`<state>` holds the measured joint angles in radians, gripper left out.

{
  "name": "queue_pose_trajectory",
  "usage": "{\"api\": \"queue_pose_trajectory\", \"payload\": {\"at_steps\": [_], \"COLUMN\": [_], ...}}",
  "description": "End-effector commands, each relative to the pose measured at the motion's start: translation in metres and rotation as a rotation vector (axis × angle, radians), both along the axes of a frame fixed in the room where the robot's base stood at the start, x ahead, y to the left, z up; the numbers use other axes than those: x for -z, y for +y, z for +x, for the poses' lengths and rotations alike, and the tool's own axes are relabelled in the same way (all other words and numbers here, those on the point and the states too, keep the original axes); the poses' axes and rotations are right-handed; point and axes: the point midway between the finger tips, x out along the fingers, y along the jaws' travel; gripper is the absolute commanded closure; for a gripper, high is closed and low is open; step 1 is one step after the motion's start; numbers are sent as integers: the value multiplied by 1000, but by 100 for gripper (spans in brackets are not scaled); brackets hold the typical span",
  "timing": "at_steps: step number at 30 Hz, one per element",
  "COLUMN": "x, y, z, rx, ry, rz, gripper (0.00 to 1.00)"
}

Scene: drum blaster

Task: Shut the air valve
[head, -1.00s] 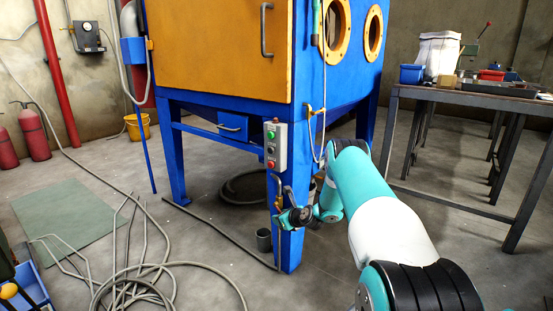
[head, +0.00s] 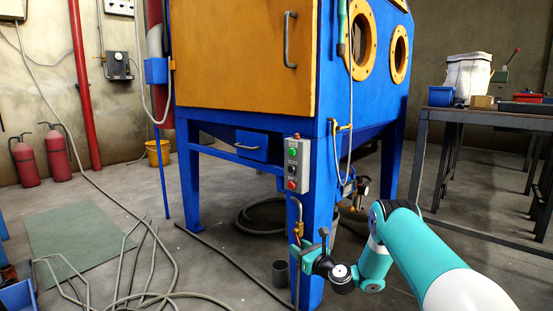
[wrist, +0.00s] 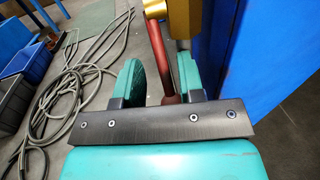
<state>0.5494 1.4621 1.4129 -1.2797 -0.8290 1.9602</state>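The air valve shows in the wrist view as a brass body (wrist: 182,16) with a red lever (wrist: 158,48) hanging from it. In the head view, its brass pipework (head: 298,212) runs down the front leg of the blue blast cabinet (head: 326,140). My gripper (wrist: 157,76) is open, with one teal finger on each side of the red lever. The lever looks nearer the right finger; I cannot tell whether they touch. In the head view my gripper (head: 308,258) is at that leg, below the brass fitting, and hides part of the valve.
A control box (head: 292,165) with green and red buttons is above the valve. Grey hoses (head: 150,290) lie on the floor at left, and a small dark cup (head: 280,272) stands by the leg. A metal workbench (head: 480,122) is at right.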

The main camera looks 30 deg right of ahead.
Motion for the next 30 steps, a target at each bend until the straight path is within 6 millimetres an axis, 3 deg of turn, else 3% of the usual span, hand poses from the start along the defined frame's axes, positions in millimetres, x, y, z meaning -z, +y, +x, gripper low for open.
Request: {"api": "queue_pose_trajectory", "payload": {"at_steps": [5, 30], "x": [1, -4], "y": [-5, -14], "z": [-32, -83], "rx": [3, 3], "ry": [16, 10], "rz": [9, 3], "gripper": [66, 66]}}
